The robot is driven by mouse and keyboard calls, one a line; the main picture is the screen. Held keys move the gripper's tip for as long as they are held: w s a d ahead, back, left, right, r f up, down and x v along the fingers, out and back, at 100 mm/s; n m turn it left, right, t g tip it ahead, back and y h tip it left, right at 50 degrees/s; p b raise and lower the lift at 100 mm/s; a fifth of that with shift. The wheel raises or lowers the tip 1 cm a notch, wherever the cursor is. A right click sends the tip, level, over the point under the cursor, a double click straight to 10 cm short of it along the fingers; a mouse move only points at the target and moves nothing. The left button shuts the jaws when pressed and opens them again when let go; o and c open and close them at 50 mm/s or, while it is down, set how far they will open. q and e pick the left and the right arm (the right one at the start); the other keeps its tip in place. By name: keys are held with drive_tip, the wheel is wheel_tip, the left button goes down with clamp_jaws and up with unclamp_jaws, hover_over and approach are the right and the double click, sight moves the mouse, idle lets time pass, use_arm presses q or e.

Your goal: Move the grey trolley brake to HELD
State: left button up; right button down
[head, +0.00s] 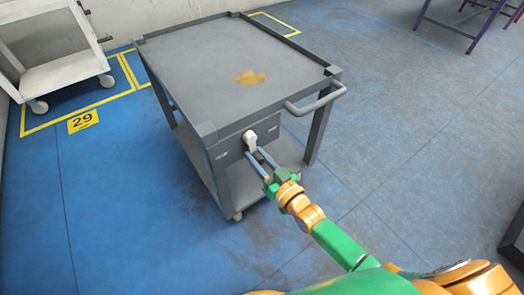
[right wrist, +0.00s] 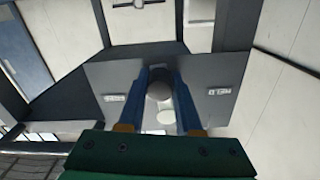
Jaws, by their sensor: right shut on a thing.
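The grey trolley (head: 230,60) stands on the blue floor, with a grey brake panel (head: 232,152) on its near side. A white brake lever (head: 250,138) sticks out of the panel. My right gripper (head: 256,156) reaches it from below right and is shut on it. In the right wrist view the lever's round grey end (right wrist: 159,90) sits between the blue fingers, about midway between two small labels. The label on the right (right wrist: 220,91) seems to read HELD, upside down. The fingers partly hide the lever. My left gripper is out of view.
The trolley's push handle (head: 318,101) juts out at its right corner. A white trolley (head: 60,75) stands at the upper left by a yellow floor sign with 29 (head: 83,121). Purple-legged furniture (head: 470,25) is at the upper right. The floor around is clear.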

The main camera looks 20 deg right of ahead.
sight(233, 156)
drive_tip(key=a+m, duration=0.1)
drive_tip(key=m, duration=0.1)
drive_tip(key=s+a+m+p, duration=0.1)
drive_tip(key=m, duration=0.2)
drive_tip(key=a+r+m, duration=0.1)
drive_tip(key=a+m, duration=0.1)
drive_tip(key=shift+s+m+p, duration=0.3)
drive_tip(key=shift+p, duration=0.1)
drive_tip(key=shift+s+a+m, duration=0.15)
drive_tip(key=shift+a+m, duration=0.15)
drive_tip(key=shift+m, duration=0.6)
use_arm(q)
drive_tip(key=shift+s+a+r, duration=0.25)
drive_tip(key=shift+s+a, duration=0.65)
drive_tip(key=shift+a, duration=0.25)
use_arm(e)
drive_tip(key=shift+a, duration=0.1)
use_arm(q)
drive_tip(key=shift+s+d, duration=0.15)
use_arm(e)
drive_tip(key=c, duration=0.9)
unclamp_jaws()
drive_tip(key=o, duration=0.3)
drive_tip(key=shift+a+r, duration=0.1)
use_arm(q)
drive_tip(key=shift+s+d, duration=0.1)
